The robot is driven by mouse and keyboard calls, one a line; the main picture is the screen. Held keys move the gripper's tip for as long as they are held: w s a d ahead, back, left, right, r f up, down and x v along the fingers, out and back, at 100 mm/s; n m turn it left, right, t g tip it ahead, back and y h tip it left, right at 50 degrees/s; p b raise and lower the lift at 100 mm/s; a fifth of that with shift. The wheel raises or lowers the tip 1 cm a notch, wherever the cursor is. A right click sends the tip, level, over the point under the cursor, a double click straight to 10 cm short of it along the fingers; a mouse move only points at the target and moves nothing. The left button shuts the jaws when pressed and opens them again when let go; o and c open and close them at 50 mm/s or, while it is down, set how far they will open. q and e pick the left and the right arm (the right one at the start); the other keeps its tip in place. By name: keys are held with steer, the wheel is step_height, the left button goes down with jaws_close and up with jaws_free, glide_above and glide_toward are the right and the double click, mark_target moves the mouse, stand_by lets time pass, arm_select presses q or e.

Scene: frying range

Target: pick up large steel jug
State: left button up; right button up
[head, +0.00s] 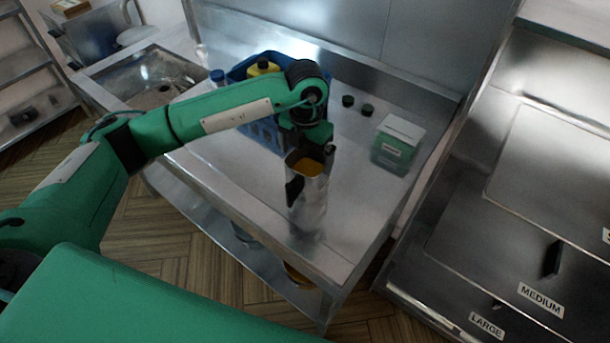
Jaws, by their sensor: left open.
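A tall steel jug (312,205) stands on the steel table, with a dark handle on its left side and orange-yellow contents showing at its mouth. My left gripper (311,158) is at the jug's top, pointing down, with its dark fingers around or just behind the rim. It is open. Whether the fingers touch the jug cannot be told. My right gripper is not in the picture.
A blue crate (262,134) with bottles stands behind my left arm. A green and white box (397,146) and two small dark caps (348,101) are at the back right. A sink (150,78) is at left. The front right of the table (352,224) is clear.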

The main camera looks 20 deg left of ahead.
arm_select(q)
step_height(320, 180, down, 6)
steer(key=p, duration=0.3)
steer(key=shift+a, duration=0.1)
steer(key=c, duration=1.1)
steer(key=shift+r, duration=0.15)
steer(key=shift+c, duration=0.5)
steer(key=shift+w, duration=0.1)
